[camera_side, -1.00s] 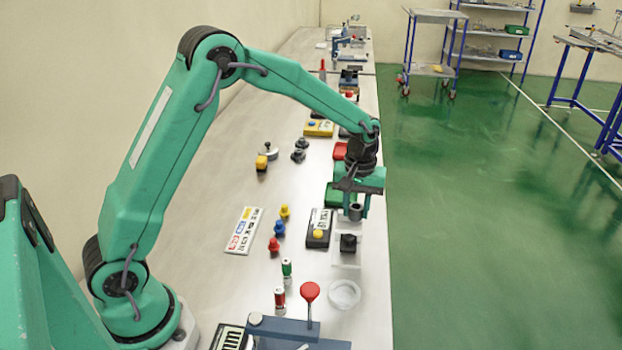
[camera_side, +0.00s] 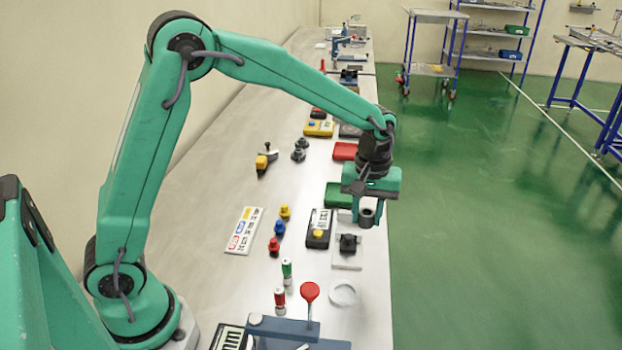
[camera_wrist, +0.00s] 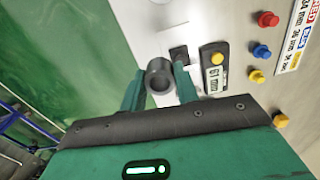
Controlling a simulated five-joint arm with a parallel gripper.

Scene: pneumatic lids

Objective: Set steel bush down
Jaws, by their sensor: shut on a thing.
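My gripper (camera_side: 367,212) is shut on the steel bush (camera_side: 366,217), a short dark grey ring. It holds the bush in the air near the bench's right edge, above and a little behind a black block (camera_side: 348,243) in the side view. In the wrist view the bush (camera_wrist: 159,77) sits between the two green fingers, its round bore facing the camera. The black block (camera_wrist: 179,54) shows just beyond the bush there, apart from it.
A black box with a yellow button (camera_side: 318,232) stands left of the black block. A clear round dish (camera_side: 343,294) and a red-knobbed lever (camera_side: 310,291) are nearer.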

